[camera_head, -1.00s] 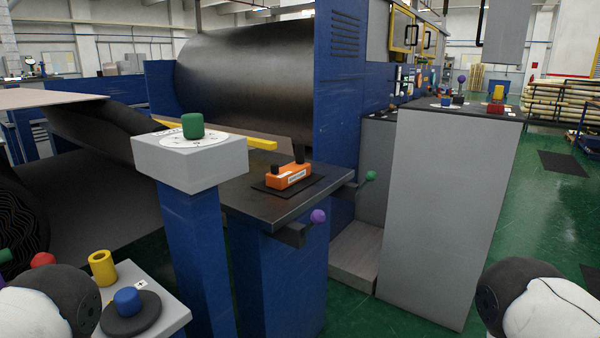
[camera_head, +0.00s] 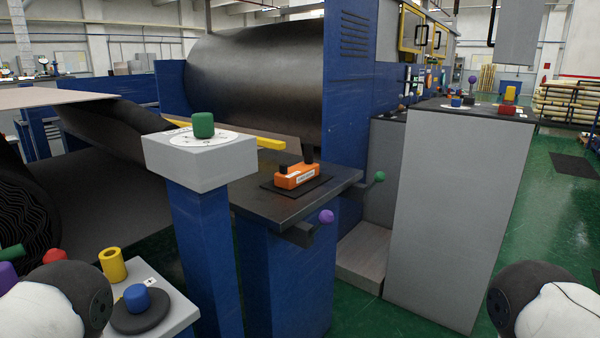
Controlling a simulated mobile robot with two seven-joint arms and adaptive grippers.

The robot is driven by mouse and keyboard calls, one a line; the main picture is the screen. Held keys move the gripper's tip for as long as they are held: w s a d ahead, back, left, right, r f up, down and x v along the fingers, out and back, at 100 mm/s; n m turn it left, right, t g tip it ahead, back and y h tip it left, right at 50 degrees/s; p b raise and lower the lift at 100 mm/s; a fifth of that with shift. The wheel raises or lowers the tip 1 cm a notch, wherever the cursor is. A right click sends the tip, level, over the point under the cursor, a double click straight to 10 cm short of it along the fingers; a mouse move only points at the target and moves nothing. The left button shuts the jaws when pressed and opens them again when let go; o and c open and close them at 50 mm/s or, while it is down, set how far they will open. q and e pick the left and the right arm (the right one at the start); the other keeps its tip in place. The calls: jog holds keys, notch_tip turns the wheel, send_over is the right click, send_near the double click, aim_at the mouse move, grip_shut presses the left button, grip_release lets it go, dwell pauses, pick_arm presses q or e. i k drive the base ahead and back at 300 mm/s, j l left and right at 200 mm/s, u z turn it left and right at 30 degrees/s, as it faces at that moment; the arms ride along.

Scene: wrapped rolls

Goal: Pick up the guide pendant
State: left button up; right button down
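An orange pendant (camera_head: 297,176) with a pale label and black knobs on top, which looks like the guide pendant, lies on a black mat (camera_head: 322,183) on the dark tabletop (camera_head: 268,207) of a blue stand, in the middle of the view. Nothing touches it. Only rounded white and black parts of my two arms show, at the lower left and lower right corners. Both my grippers are out of view.
A grey pedestal with a green knob (camera_head: 203,125) stands left of the tabletop. A tall grey cabinet (camera_head: 455,215) stands right. Green floor (camera_head: 545,225) is open at far right.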

aim_at(299, 174)
jog(key=i+l+u, duration=0.65)
jog(key=l, duration=0.3)
jog(key=i+l+u, duration=0.2)
jog(key=l, duration=0.2)
jog(key=i+l+u, duration=0.2)
jog(key=l, duration=0.2)
